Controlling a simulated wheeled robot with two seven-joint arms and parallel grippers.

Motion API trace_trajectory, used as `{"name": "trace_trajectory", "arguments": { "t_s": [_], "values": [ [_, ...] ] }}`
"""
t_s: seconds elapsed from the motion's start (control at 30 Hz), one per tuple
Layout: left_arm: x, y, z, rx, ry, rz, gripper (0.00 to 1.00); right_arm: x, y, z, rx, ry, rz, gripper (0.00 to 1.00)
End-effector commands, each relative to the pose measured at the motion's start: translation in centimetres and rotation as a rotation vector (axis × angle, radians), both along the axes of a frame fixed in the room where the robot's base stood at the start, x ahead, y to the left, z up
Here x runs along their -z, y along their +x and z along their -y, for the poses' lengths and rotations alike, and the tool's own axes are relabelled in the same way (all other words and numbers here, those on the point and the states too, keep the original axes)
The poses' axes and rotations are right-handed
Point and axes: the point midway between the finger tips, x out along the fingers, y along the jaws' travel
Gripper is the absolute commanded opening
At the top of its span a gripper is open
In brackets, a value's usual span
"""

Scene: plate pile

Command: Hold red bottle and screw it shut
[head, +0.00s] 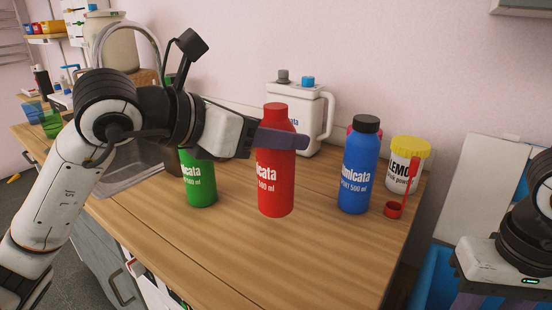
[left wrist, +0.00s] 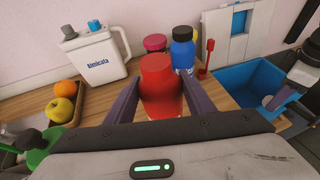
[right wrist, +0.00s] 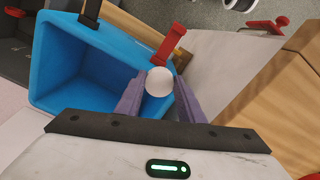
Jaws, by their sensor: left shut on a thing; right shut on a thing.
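The red bottle (head: 276,190) stands upright on the wooden counter, between the green and blue bottles. Its narrower top is red too; I cannot tell whether that is a cap. My left gripper (head: 275,143) is shut around the bottle's upper part, which also shows between the fingers in the left wrist view (left wrist: 160,90). My right gripper (right wrist: 158,88) is shut on a round white thing (right wrist: 159,82), perhaps a cap, above or beside the blue bin. In the head view my right fingers are mostly cut off at the lower right.
A green bottle (head: 199,182) stands left of the red one, a blue bottle (head: 357,172) right. Behind are a white canister (head: 313,125) and a yellow-lidded jar (head: 407,170).

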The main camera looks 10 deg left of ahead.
Motion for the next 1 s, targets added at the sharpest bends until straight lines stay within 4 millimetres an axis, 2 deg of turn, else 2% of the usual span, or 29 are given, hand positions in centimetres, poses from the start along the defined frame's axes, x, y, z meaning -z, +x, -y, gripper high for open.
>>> {"name": "trace_trajectory", "arguments": {
  "t_s": [0.1, 0.3, 0.4, 0.83, 0.87, 0.93, 1.0],
  "values": [
    [0.2, 0.0, 0.0, 0.0, -0.002, 0.002, 0.0, 0.1, 0.0, 0.0, 0.0, 0.0, 0.0, 0.14],
    [3.2, 0.0, 0.0, 0.001, 0.0, -0.001, 0.0, 0.4, 0.0, 0.0, 0.0, 0.0, 0.0, 0.14],
    [4.0, 0.0, 0.0, 0.001, -0.001, 0.001, 0.0, 0.5, 0.0, 0.0, 0.0, 0.0, 0.0, 0.14],
    [4.4, 0.0, 0.0, 0.0, -0.002, 0.004, 0.0, 1.0, 0.0, 0.0, 0.0, 0.0, 0.0, 0.14],
    [4.5, 0.0, 0.0, 0.0, 0.001, -0.001, 0.52, 0.9, 0.0, 0.0, 0.0, 0.0, 0.0, 0.14],
    [4.5, 0.0, 0.0, 0.001, 0.0, -0.001, 0.64, 0.8, 0.0, 0.0, 0.0, 0.0, 0.0, 0.14],
    [4.5, 0.0, 0.0, 0.0, 0.001, -0.001, 0.67, 0.8, 0.0, 0.0, 0.0, 0.0, 0.0, 0.14]
  ]
}}
